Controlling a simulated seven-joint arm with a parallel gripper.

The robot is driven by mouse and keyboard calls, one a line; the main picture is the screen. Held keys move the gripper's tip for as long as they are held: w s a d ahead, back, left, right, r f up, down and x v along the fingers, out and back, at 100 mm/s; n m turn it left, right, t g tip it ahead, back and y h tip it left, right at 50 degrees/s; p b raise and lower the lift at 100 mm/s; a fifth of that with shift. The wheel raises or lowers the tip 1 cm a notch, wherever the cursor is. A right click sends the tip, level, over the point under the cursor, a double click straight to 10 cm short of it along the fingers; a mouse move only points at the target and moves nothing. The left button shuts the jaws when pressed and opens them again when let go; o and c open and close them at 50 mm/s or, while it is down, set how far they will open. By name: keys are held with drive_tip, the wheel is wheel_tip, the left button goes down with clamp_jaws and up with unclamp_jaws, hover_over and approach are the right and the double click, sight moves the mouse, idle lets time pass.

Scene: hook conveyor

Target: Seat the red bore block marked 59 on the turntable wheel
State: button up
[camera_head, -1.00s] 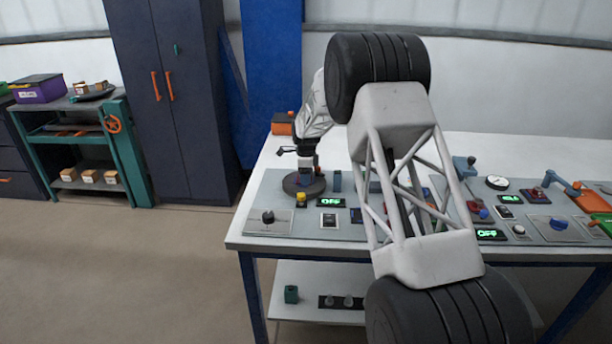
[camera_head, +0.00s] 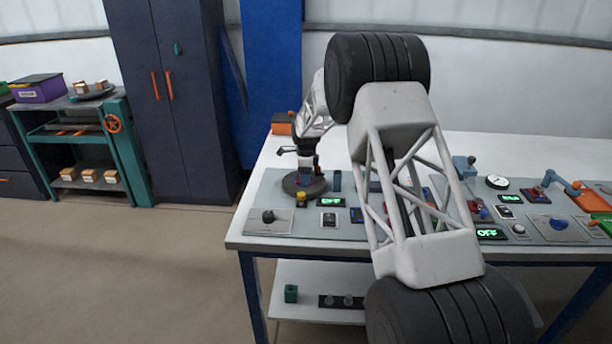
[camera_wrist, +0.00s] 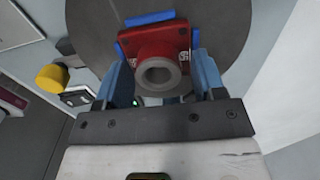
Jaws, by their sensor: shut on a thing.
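A red bore block (camera_wrist: 148,46) with a grey round collar around its hole shows in the wrist view. My gripper (camera_wrist: 162,72) is shut on it, one blue finger on each side. White markings show on the block's sides, but I cannot read the number. The dark grey turntable wheel (camera_wrist: 86,24) lies directly behind the block. Blue pieces (camera_wrist: 150,18) stand on the wheel around the block. I cannot tell whether the block rests on the wheel. In the head view my gripper (camera_head: 305,178) is low over the wheel (camera_head: 291,187), and the block is not clearly visible.
A yellow button (camera_wrist: 50,77) is beside the wheel; it also shows in the head view (camera_head: 302,197). A black knob (camera_head: 268,216) and a lit display (camera_head: 331,201) are in front. Levers and a gauge (camera_head: 497,182) are farther right.

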drive_tip(key=o, duration=1.3)
drive_tip(key=shift+r, duration=0.2)
drive_tip(key=shift+r, duration=3.3)
